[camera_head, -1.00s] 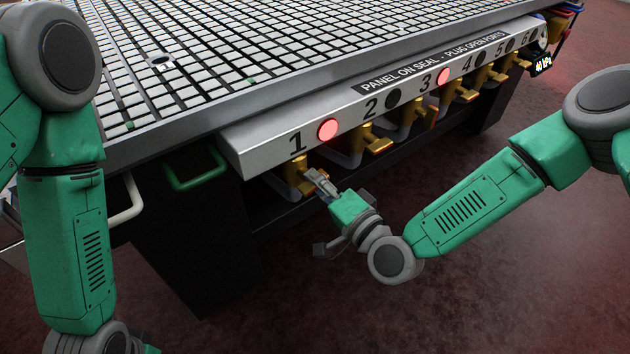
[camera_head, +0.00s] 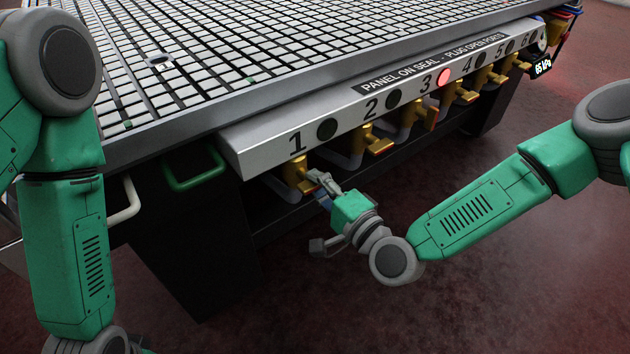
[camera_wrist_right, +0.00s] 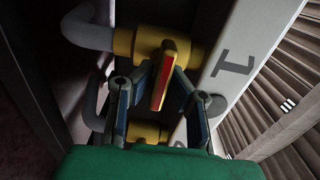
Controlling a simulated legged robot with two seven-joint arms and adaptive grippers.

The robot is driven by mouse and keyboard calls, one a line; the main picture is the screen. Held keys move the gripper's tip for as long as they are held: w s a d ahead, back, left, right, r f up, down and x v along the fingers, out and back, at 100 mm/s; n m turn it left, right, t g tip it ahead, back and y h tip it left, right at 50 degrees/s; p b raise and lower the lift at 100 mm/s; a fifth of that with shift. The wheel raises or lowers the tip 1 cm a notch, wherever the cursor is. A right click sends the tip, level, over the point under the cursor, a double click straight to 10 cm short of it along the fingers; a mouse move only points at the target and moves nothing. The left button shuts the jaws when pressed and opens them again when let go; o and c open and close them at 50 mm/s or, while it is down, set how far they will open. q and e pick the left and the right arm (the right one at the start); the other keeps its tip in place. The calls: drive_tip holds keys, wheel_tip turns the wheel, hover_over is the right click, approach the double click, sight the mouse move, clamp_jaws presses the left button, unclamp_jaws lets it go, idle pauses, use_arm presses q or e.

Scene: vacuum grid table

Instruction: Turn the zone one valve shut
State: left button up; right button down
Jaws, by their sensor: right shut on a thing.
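The zone one valve is a yellow fitting (camera_head: 294,172) under the panel's number 1, on a grey pipe. In the right wrist view its yellow body (camera_wrist_right: 150,40) carries a flat handle (camera_wrist_right: 166,62) with a red face and yellow edges. The zone one lamp (camera_head: 327,129) is dark. Only my left arm shows at the left; its gripper is out of view.
The grid table (camera_head: 200,80) lies above the valve panel (camera_head: 245,150). Lamp 3 (camera_head: 443,77) is red; the other lamps are dark. More yellow valves, such as valve two (camera_head: 372,140), run rightward. A gauge (camera_head: 542,67) reads 65 kPa. A green handle (camera_head: 195,184) hangs left.

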drive_tip(key=shift+d+f, duration=0.2)
drive_tip(key=shift+f, duration=0.1)
drive_tip(key=c, duration=1.6)
unclamp_jaws()
drive_tip(key=shift+r, duration=0.15)
drive_tip(key=v, duration=1.2)
